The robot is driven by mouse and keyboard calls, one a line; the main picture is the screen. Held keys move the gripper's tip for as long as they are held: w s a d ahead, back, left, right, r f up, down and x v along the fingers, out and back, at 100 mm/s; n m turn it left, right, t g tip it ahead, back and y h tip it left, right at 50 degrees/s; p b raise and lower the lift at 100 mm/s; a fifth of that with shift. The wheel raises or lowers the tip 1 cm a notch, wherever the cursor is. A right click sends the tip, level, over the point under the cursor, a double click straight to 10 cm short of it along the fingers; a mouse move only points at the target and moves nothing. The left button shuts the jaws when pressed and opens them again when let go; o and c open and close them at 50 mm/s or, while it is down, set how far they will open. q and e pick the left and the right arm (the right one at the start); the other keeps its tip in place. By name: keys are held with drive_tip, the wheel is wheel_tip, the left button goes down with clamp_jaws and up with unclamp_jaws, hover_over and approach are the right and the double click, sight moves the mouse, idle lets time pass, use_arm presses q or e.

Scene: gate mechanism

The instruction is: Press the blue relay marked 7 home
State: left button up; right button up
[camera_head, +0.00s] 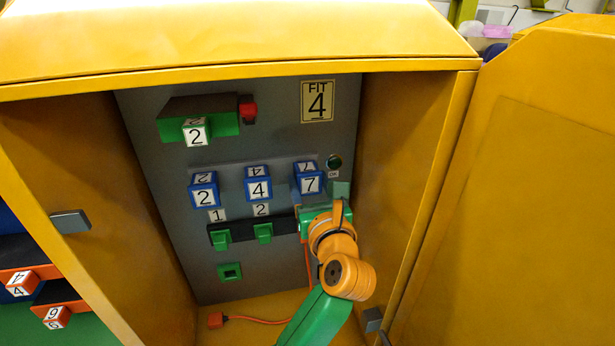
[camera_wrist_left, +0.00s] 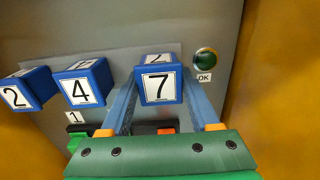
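The blue relay marked 7 (camera_head: 309,182) sits at the right end of a row of blue relays on the grey panel inside the yellow cabinet. It also shows in the left wrist view (camera_wrist_left: 158,86), with its 7 face towards me. My left gripper (camera_head: 319,196) is at this relay, just below it in the head view. In the wrist view its two fingers (camera_wrist_left: 158,100) are spread, one on each side of the relay. I cannot tell whether they touch it. The relay's back and seat are hidden. My right gripper is not in view.
Blue relays marked 4 (camera_head: 258,188) and 2 (camera_head: 204,196) stand to the left. A dark round OK button (camera_head: 334,162) is close on the right. Green switches (camera_head: 263,232) lie below. The cabinet's side walls and open door (camera_head: 520,190) bound the space.

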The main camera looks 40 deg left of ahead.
use_arm(q)
drive_tip(key=c, duration=0.4)
drive_tip(key=shift+w+a, duration=0.15)
drive_tip(key=shift+a, duration=0.05)
drive_tip(key=o, duration=1.5)
